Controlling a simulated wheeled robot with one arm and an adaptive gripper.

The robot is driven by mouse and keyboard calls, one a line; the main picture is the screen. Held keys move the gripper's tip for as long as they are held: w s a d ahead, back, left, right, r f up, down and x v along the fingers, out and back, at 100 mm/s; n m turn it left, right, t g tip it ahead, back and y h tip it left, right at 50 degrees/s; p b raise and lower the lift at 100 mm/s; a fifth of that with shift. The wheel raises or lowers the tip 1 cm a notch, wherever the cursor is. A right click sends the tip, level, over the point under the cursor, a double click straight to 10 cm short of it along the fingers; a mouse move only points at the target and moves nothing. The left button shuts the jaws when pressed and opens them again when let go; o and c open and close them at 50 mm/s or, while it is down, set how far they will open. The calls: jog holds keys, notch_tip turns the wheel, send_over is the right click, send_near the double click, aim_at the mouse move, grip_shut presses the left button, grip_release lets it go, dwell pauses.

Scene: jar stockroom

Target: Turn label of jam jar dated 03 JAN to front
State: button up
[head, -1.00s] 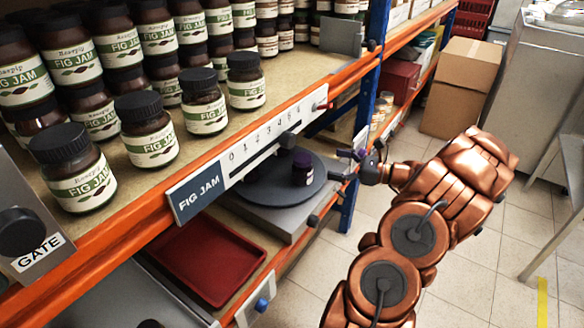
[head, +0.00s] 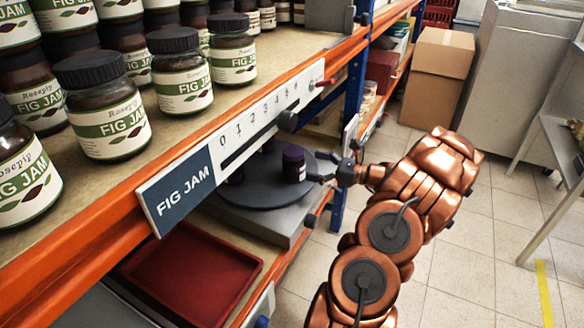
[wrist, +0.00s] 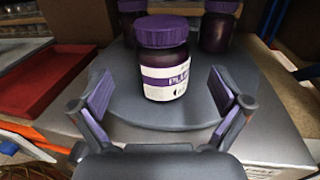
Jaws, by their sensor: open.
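A dark jam jar with a purple lid (wrist: 166,62) stands upright on a round grey turntable (wrist: 120,105). Its label, partly reading "PLUM", faces right of centre in the wrist view; no date is legible. The jar also shows in the head view (head: 293,163), on the turntable (head: 262,195) under the shelf. My gripper (wrist: 161,92) is open, with its purple-padded fingers spread on either side in front of the jar, not touching it. In the head view my gripper (head: 326,168) is just right of the jar. More purple-lidded jars (wrist: 217,25) stand behind it, partly hidden.
An orange shelf beam (head: 110,225) with a numbered scale (head: 262,118) runs above the turntable. Several fig jam jars (head: 103,105) stand on the upper shelf. A red tray (head: 195,275) lies left of the turntable. A blue post (head: 340,195) stands close to my gripper.

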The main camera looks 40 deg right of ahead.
aim_at(293, 162)
jog(key=x, duration=0.2)
jog(key=b+x, duration=0.1)
jog(key=x, duration=0.2)
jog(key=shift+w+a+f+b, duration=0.1)
jog(key=shift+w+f+b, duration=0.2)
jog(key=shift+w+f, duration=0.1)
jog(key=shift+w+a, duration=0.2)
jog(key=shift+w, duration=0.2)
jog(key=shift+c, duration=0.3)
jog(key=c, duration=1.7)
jog(key=shift+r, duration=0.1)
jog(key=shift+c, duration=0.2)
jog(key=shift+r, duration=0.1)
